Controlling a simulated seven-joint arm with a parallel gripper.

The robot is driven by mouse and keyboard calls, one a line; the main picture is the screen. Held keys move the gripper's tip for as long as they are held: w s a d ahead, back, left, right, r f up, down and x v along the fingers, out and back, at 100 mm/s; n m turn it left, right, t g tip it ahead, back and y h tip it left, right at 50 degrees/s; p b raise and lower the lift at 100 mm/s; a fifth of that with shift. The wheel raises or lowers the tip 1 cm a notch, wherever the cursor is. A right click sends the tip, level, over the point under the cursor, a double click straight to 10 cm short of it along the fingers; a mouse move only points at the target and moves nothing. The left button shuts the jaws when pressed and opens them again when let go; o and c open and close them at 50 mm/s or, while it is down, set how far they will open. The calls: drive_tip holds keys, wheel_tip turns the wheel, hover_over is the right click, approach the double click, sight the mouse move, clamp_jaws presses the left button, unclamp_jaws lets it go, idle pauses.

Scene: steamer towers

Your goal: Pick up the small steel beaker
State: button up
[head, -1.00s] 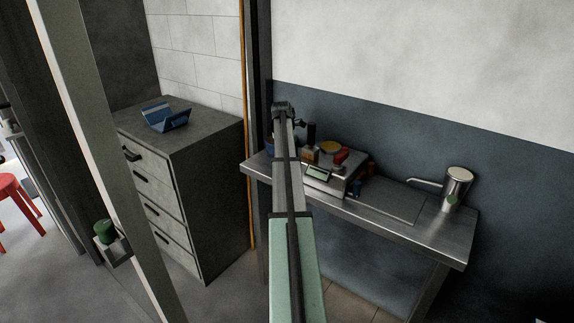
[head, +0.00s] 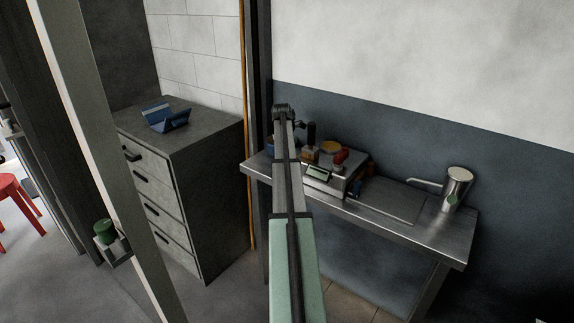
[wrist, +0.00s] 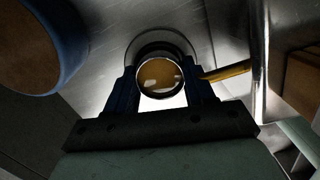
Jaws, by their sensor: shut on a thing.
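The small steel beaker (wrist: 160,78) shows in the wrist view as a round, bright-rimmed cup seen from above, with amber-brown colour inside. My gripper (wrist: 160,92) has its two dark fingers on either side of it and is shut on it. In the head view my gripper (head: 284,113) is at the far end of my arm, over the left end of the steel table (head: 440,232). There the beaker cannot be made out behind my arm. Whether its base touches the table is not clear.
A blue-rimmed round container (wrist: 68,50) is close on the left in the wrist view. On the right are a metal-edged body (wrist: 260,60) and a thin yellow stick (wrist: 225,72). The scale (head: 318,181) carries several small items. A steel dispenser (head: 458,188) stands farther right.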

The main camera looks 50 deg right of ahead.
clamp_jaws()
wheel_tip(320, 180, up, 10)
idle(0.5)
drive_tip(key=shift+f, duration=0.5)
idle(0.3)
drive_tip(key=shift+f, duration=0.9)
